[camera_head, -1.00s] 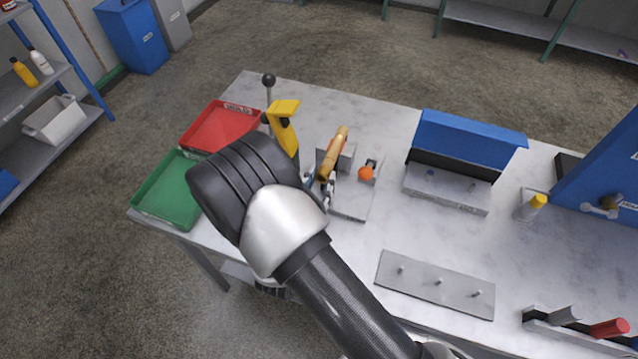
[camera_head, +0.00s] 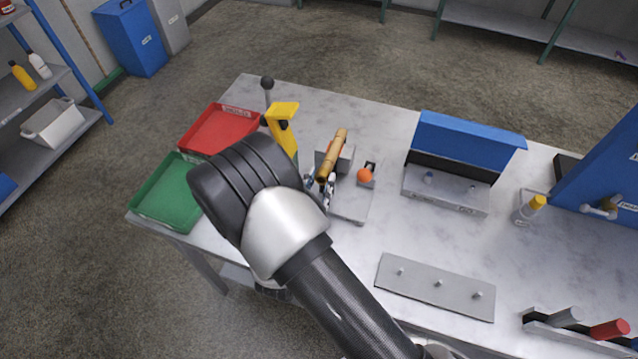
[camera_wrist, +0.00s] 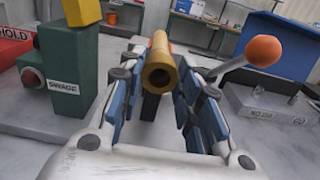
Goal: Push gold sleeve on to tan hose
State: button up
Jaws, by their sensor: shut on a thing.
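The gold sleeve (camera_head: 325,171) is a short open tube; in the wrist view its round open end (camera_wrist: 160,77) faces me. The tan hose (camera_head: 341,136) lies in line beyond it, over a grey clamp block on the bench. My gripper (camera_head: 325,188) is shut on the gold sleeve, with blue pads on either side in the wrist view (camera_wrist: 158,100). The sleeve is level and lined up with the hose. How far the sleeve is over the hose is hidden from me.
An orange knob on a lever (camera_wrist: 263,51) stands close to the right. A green swage press with a yellow top (camera_head: 284,112) stands to the left. Red (camera_head: 190,145) and green (camera_head: 140,205) trays are at the bench's left end. A pegged plate (camera_head: 420,301) lies front right.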

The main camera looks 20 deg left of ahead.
jog(key=shift+w+r, duration=0.1)
jog(key=shift+w, duration=0.7)
jog(key=shift+c, duration=0.4)
dwell(0.3)
jog(key=o, duration=1)
jog(key=shift+d, duration=0.1)
jog(key=shift+o, duration=0.2)
jog(key=s, duration=1.2)
jog(key=shift+a, duration=0.45)
jog(key=shift+w, duration=0.1)
